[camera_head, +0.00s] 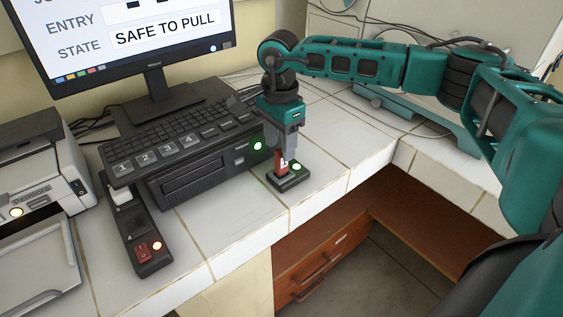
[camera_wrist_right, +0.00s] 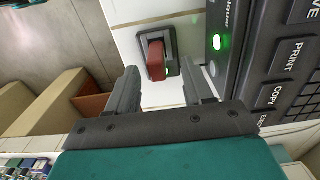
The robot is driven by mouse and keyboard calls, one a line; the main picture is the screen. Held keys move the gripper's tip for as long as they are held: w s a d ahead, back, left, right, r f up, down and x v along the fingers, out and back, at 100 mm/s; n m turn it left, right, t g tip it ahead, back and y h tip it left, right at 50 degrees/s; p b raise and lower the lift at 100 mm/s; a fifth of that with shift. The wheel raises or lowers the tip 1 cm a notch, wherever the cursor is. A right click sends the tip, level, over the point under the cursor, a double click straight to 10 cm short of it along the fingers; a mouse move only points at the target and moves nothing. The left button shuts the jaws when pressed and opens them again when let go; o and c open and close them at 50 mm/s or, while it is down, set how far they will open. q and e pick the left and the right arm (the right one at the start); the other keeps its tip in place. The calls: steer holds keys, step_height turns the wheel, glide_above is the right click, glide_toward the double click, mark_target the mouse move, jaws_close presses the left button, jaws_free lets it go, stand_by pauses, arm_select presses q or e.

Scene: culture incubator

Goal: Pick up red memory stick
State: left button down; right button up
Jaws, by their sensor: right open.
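The red memory stick (camera_head: 283,168) stands upright in a small black dock (camera_head: 293,181) on the white tiled counter, near its front edge. A green-white light glows on the dock. My right gripper (camera_head: 287,154) points down right at the stick and partly hides its upper part. In the right wrist view the red stick (camera_wrist_right: 155,60) lies ahead of the gap between the two open fingers (camera_wrist_right: 160,82), with nothing held between them. I cannot tell whether the fingertips reach beside it. My left gripper is not in view.
A black computer unit (camera_head: 205,176) with a keyboard (camera_head: 185,135) stands left of the dock. A monitor (camera_head: 130,35) reads "SAFE TO PULL". A power strip (camera_head: 138,235) with a red switch and a printer (camera_head: 40,185) are further left. Counter right of the dock is clear.

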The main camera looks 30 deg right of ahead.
mark_target(281, 166)
steer(key=shift+s+d+f, duration=0.1)
steer(key=shift+f, duration=1.3)
steer(key=shift+s+d+f, duration=0.1)
steer(key=shift+f, duration=1.25)
steer(key=shift+c, duration=0.4)
jaws_close()
